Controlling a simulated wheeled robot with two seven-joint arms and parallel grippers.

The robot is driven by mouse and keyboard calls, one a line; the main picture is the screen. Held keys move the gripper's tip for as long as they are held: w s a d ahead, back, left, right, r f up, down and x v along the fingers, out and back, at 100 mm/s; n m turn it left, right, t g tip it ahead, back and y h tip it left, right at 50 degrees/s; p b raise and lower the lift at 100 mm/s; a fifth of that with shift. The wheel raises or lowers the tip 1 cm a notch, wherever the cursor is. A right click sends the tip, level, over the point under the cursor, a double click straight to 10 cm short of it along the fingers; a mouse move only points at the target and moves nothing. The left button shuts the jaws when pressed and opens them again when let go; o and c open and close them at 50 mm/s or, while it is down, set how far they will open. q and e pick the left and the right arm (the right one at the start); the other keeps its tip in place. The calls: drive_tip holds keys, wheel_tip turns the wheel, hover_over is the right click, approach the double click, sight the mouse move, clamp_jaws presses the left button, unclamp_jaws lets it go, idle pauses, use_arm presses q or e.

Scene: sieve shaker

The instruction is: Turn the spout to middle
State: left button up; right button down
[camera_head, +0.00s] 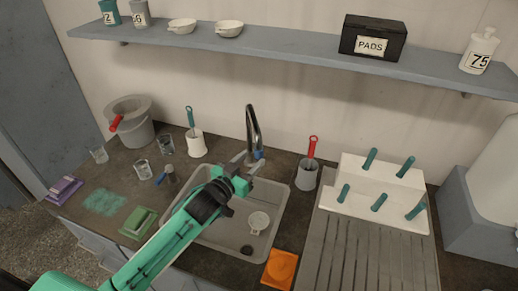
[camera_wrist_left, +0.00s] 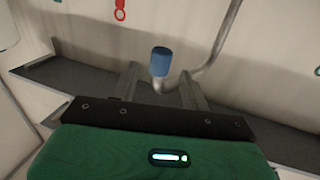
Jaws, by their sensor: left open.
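The chrome faucet spout (camera_head: 253,125) rises behind the sink and arches over, ending in a blue tip (camera_head: 258,154). My left gripper (camera_head: 245,163) is over the back of the sink, at the lower end of the spout. In the left wrist view, the blue tip (camera_wrist_left: 160,60) shows between the two open fingers of my left gripper (camera_wrist_left: 158,78), and the bent spout pipe (camera_wrist_left: 215,50) runs up to the right. I cannot tell whether a finger touches the spout. The faucet base is partly hidden by the gripper. My right gripper is not in view.
A red-handled brush in a grey holder (camera_head: 307,175) stands right of the faucet, and a teal-handled brush in a white holder (camera_head: 196,144) left. A white rack (camera_head: 380,185) stands at right. A shelf (camera_head: 290,43) runs above.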

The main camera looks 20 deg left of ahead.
sight(256, 155)
use_arm(q)
drive_tip(key=shift+p+x, duration=0.5)
drive_tip(key=shift+x, duration=2.05)
clamp_jaws()
